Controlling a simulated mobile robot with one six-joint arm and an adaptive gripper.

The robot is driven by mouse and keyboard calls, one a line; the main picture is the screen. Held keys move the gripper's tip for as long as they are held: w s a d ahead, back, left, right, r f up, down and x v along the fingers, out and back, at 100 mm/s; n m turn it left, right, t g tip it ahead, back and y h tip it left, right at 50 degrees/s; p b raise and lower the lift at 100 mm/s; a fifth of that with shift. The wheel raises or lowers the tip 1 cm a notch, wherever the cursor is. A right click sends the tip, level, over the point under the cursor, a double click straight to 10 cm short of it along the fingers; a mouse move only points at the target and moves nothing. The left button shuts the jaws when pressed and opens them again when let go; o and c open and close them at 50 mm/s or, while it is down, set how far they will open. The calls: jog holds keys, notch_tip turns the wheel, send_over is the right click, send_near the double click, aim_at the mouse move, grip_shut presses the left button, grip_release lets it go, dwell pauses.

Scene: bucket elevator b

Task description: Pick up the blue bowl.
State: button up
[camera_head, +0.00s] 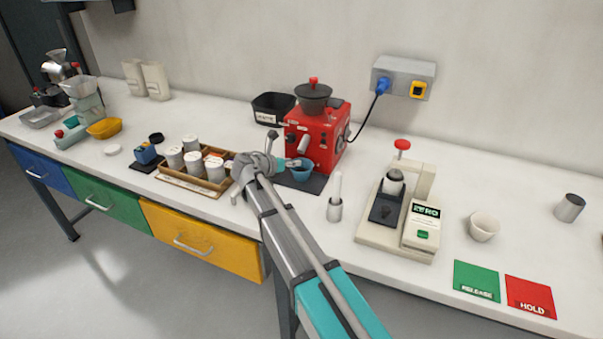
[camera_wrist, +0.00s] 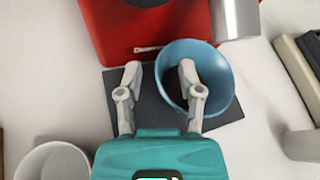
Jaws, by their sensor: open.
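The blue bowl (camera_head: 302,174) sits upright on a dark mat (camera_head: 313,187) in front of the red machine (camera_head: 318,135). In the wrist view the bowl (camera_wrist: 220,85) is seen from above, with something dark inside. My gripper (camera_wrist: 159,68) is open at the bowl's left side. Its right finger reaches over the bowl's opening and its left finger is outside over the mat, so the left rim lies between them. I cannot tell whether either finger touches the bowl. In the head view my gripper (camera_head: 294,163) partly hides the bowl.
A wooden tray (camera_head: 185,186) of several canisters stands left of my gripper. A white-handled tool in a metal cup (camera_head: 335,208) and a beige weighing device (camera_head: 397,215) are to the right. A metal cylinder (camera_wrist: 236,18) is close to the bowl's upper right.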

jog(key=shift+c, duration=0.2)
grip_shut()
jog(key=shift+r, duration=0.15)
dwell(0.4)
notch_tip(320, 180, up, 3)
jog(key=p, duration=0.3)
jog(key=shift+r+p, duration=0.2)
jog(key=shift+p, duration=0.15)
jog(key=s+a, duration=0.8)
jog(key=s, duration=0.1)
jog(key=s+a, duration=0.4)
jog(key=shift+s+f, duration=0.1)
jog(key=shift+s, duration=0.15)
